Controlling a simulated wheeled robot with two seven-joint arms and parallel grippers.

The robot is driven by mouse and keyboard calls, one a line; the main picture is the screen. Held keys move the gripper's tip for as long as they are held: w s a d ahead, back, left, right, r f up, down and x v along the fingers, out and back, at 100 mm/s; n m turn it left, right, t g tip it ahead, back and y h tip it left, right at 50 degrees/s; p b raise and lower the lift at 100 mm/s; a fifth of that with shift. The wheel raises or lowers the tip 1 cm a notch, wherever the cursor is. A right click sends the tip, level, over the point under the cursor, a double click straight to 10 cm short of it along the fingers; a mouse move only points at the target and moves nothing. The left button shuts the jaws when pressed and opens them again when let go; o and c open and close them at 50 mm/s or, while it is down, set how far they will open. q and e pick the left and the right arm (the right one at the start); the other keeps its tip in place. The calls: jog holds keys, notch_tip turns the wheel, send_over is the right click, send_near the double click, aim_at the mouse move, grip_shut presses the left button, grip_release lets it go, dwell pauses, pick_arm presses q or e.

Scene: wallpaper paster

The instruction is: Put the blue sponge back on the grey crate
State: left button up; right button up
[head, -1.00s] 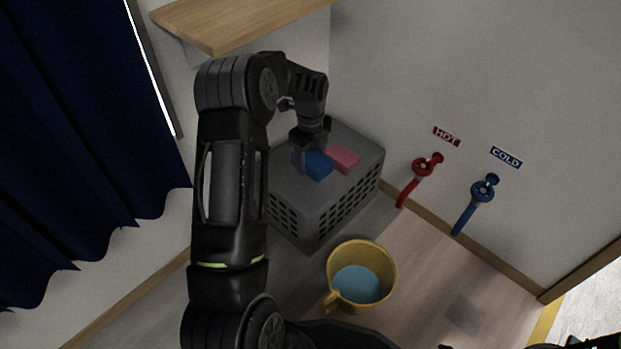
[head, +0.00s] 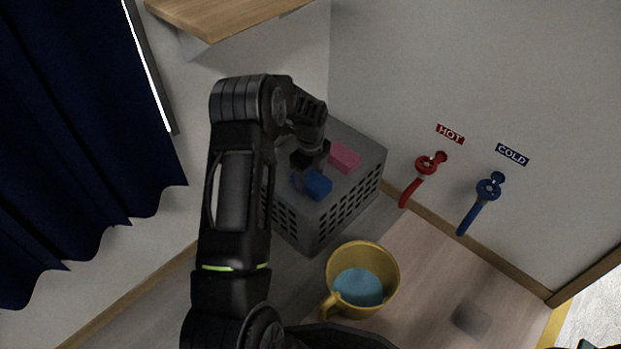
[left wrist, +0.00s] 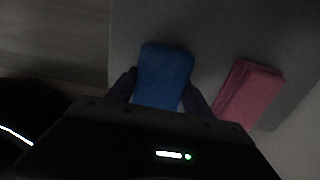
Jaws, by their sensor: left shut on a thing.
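The blue sponge (head: 318,185) is at the top of the grey crate (head: 335,205), over its front part. My left gripper (head: 308,178) is shut on the sponge from above. In the left wrist view the blue sponge (left wrist: 164,75) sits between the two fingers (left wrist: 160,95), with the crate's grey top (left wrist: 215,40) beneath it. I cannot tell whether the sponge touches the crate top. My right gripper is not in view.
A pink sponge (head: 345,158) lies on the crate beside the blue one. A yellow bucket (head: 391,262) with blue water stands on the floor in front. Red (head: 431,163) and blue (head: 489,189) taps are on the right wall. A wooden shelf (head: 225,20) hangs above.

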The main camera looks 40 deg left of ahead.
aim_at(311, 177)
pick_arm(q)
jog(key=shift+f, duration=0.2)
jog(key=o, duration=1.4)
notch_tip(311, 177, up, 6)
jog(key=p, duration=0.4)
jog(key=shift+s+d+r, duration=0.1)
jog(key=shift+r, duration=0.9)
